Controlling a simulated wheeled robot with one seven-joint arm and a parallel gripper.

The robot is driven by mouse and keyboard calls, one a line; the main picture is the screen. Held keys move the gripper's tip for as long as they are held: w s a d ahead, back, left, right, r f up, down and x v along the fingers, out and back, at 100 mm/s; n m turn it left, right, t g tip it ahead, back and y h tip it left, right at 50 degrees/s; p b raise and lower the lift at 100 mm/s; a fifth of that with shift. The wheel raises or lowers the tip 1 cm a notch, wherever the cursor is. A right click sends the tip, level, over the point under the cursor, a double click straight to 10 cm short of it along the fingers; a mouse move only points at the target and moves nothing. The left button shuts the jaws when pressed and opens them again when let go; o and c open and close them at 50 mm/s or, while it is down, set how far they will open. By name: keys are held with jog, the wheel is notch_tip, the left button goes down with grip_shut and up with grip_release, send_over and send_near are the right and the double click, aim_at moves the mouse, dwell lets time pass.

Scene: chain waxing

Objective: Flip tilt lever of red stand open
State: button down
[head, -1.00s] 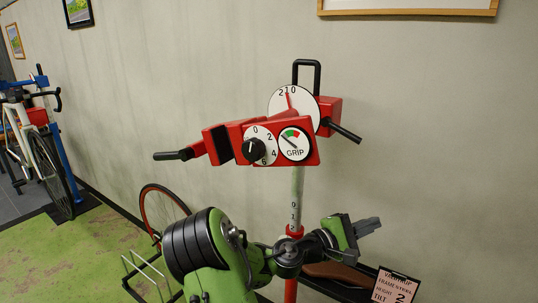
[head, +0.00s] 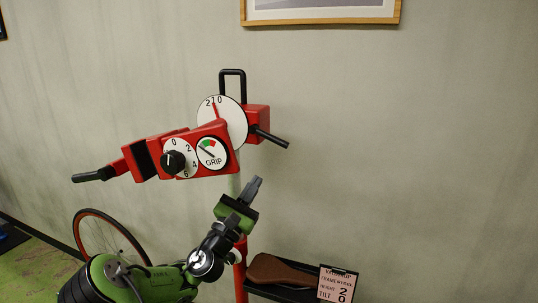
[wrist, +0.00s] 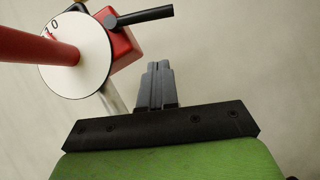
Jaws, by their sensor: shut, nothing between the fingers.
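The red stand (head: 205,150) carries a white tilt dial (head: 226,122) marked 2, 1, 0, with its red pointer near the top. A black lever (head: 270,138) sticks out from the red block right of the dial, slanting down to the right. In the wrist view the same lever (wrist: 148,16) lies near the top, beyond the fingers. My gripper (head: 256,184) is below the lever, apart from it, fingers pointing up and slightly right. In the wrist view the fingers (wrist: 158,68) are together with nothing between them.
A black-handled arm (head: 95,174) with a clamp extends left from the stand, beside a black knob (head: 172,161) and a GRIP gauge (head: 212,153). A black loop (head: 232,84) rises behind the dial. A tray with a brown saddle (head: 285,270) and a sign (head: 338,284) sit low right. The wall side right is clear.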

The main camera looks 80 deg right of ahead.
aim_at(277, 143)
jog(key=s+d+r+p, duration=0.1)
jog(key=s+d+r, duration=0.2)
jog(key=d+r, duration=0.2)
jog(key=shift+r, duration=0.8)
jog(key=shift+d+p, duration=0.1)
jog(key=shift+p, duration=0.35)
jog(key=shift+s+a+r+n+t+p, duration=0.1)
jog(key=shift+a+r+n+t+p, duration=0.1)
jog(key=shift+r+n+t+p, duration=0.3)
jog(key=shift+f+n+h+p, duration=0.15)
jog(key=shift+n+h+p, duration=0.15)
